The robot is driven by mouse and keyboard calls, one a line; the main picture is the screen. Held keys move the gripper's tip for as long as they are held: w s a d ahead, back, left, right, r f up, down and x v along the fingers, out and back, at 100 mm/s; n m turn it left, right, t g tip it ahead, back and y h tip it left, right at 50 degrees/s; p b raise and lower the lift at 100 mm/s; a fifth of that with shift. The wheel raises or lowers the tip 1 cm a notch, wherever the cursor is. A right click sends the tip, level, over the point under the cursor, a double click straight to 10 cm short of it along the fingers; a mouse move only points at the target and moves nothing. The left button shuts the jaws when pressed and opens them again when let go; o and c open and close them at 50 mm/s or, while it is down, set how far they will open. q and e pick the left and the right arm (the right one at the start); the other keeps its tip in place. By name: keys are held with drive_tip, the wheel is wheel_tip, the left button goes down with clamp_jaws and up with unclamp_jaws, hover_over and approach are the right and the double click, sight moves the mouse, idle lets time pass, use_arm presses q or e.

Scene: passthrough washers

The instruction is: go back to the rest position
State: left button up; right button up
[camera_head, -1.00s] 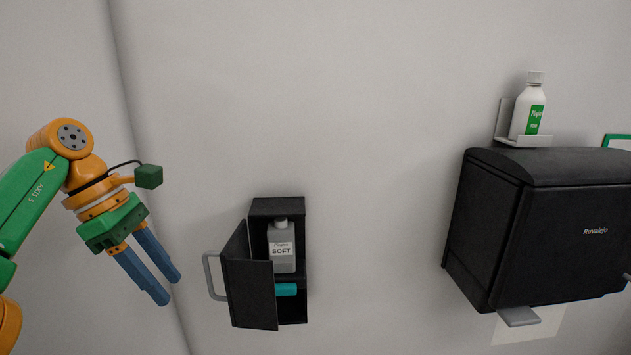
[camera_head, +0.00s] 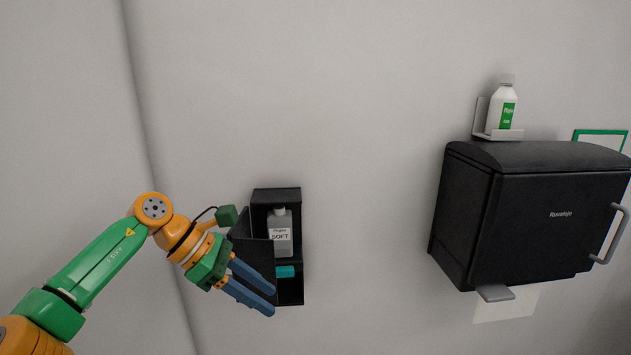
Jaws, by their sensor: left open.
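My left gripper (camera_head: 273,301) has two blue fingers, held apart with nothing between them. It is in front of the small black wall cabinet (camera_head: 291,195) in the head view and covers the lower part of its open door (camera_head: 254,252). I cannot tell whether the fingers touch the door. The door's grey handle is hidden behind the gripper. My right gripper is not in view.
A grey bottle labelled SOFT (camera_head: 281,234) and a teal item (camera_head: 285,271) stand inside the cabinet. A large black dispenser (camera_head: 540,225) hangs at right. A white bottle (camera_head: 501,105) stands on a wall shelf (camera_head: 497,135). Bare wall lies between.

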use_arm(q)
drive_tip(key=d+r+n+t+h, duration=0.1)
drive_tip(key=d+n+t+h, duration=0.5)
drive_tip(key=d+n+h, duration=0.75)
drive_tip(key=w+a+f+n+t+y, duration=0.1)
drive_tip(key=a+f+n+t+y, duration=0.2)
drive_tip(key=n+t+y, duration=0.5)
drive_tip(key=w+a+f+n+t+y, duration=0.15)
drive_tip(key=a+f+n+y, duration=0.35)
drive_tip(key=n, duration=0.7)
drive_tip(key=s+a+f+n+g+y, duration=0.3)
drive_tip(key=s+a+f+n+y, duration=0.4)
drive_tip(key=f+n, duration=0.3)
drive_tip(key=s+a+f+n+g+y, duration=0.1)
drive_tip(key=s+a+f+n+g, duration=0.2)
drive_tip(key=s, duration=0.4)
drive_tip(key=s+a+f+n+g, duration=0.1)
drive_tip(key=s+f+n+g, duration=0.2)
drive_tip(key=s, duration=0.4)
drive_tip(key=s+a+f+n+g+y, duration=0.1)
drive_tip(key=s+a+f+g, duration=0.1)
drive_tip(key=s+f+g, duration=0.4)
drive_tip(key=s+f+b, duration=0.3)
drive_tip(key=f+b, duration=0.1)
drive_tip(key=f, duration=1.4)
drive_tip(key=s+a+f+b, duration=0.2)
drive_tip(key=s+f, duration=1)
drive_tip(key=f, duration=0.2)
drive_tip(key=shift+s, duration=0.35)
